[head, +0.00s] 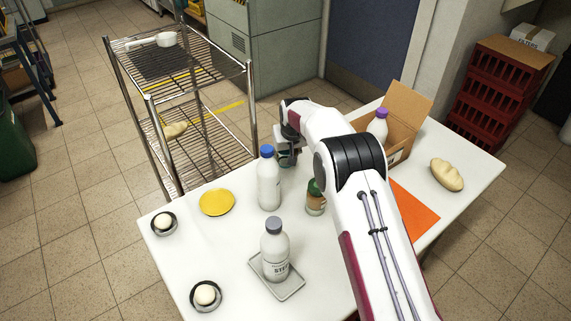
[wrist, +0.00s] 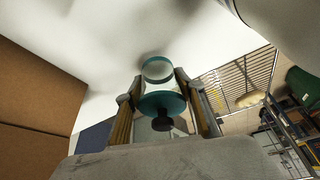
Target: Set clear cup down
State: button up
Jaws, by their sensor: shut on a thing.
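The clear cup (wrist: 158,72) shows in the wrist view between the two fingers of my gripper (wrist: 162,100). It is see-through with teal-tinted round ends, and a small dark piece shows at its near end. My gripper is shut on it. In the head view my gripper (head: 287,155) is at the far edge of the white table (head: 225,262), behind the blue-capped bottle. The cup is hard to make out there, and I cannot tell whether it touches the table.
Near my gripper stand a blue-capped white bottle (head: 268,182), a green-lidded jar (head: 315,200) and an open cardboard box (head: 405,115) holding a purple-capped bottle (head: 378,125). A yellow plate (head: 216,202) lies to the left. A grey-capped bottle (head: 275,252) stands on a tray. A wire rack (head: 190,75) is beyond.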

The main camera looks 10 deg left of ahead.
jog(key=shift+f, duration=1.9)
jog(key=shift+f, duration=0.1)
jog(key=o, duration=1.1)
jog(key=shift+r, duration=0.2)
jog(key=shift+v, duration=5.95)
